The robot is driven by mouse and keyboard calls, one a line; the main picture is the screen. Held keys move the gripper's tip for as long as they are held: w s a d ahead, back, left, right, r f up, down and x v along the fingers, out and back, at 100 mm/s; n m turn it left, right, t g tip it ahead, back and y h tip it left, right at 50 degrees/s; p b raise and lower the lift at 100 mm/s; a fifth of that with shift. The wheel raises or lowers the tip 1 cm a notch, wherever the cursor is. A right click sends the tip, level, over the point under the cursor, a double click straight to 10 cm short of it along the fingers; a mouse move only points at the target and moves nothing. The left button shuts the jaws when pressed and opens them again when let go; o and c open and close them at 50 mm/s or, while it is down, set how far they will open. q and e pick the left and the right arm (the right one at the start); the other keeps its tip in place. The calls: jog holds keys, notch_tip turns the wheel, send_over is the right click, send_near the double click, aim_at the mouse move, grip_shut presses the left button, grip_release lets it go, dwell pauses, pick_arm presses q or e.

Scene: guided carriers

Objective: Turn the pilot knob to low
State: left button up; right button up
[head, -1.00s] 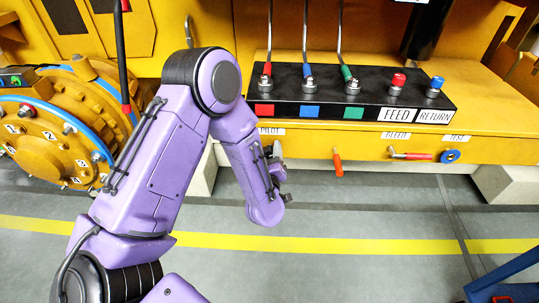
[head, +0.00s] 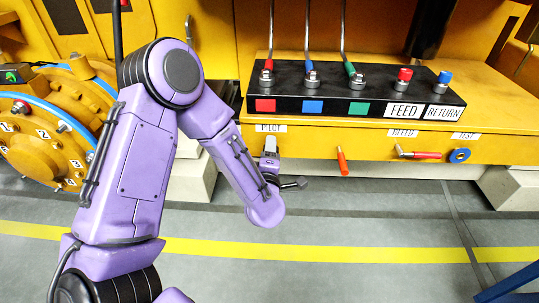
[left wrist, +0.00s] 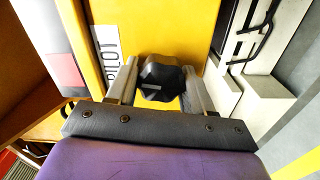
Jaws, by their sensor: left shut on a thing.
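The pilot knob (left wrist: 163,76) is a black, lobed knob with a short pale mark on its face. In the left wrist view it sits on the yellow panel front beside the PILOT label (left wrist: 106,50). My left gripper (left wrist: 161,84) is shut on it, with one pale finger on each side. In the head view my left gripper (head: 270,150) is at the panel front, just below the PILOT label (head: 270,128). There the gripper hides the knob. I see no markings for the knob's settings. My right gripper is not in view.
Above stands a black valve block (head: 335,108) with several levers. To the right on the panel front are an orange-red handle (head: 342,162), a red bleed handle (head: 425,155) and a blue test knob (head: 459,155). A numbered yellow drum (head: 40,150) stands at the left. The grey floor in front is clear.

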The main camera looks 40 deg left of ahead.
pick_arm(q)
jog(key=shift+n+b, duration=0.35)
jog(key=shift+n, duration=0.55)
jog(key=o, duration=1)
jog(key=shift+c, duration=0.2)
jog(key=v, duration=1)
jog(key=shift+s+d+p, duration=0.15)
jog(key=shift+d+p, duration=0.05)
jog(key=shift+p, duration=0.1)
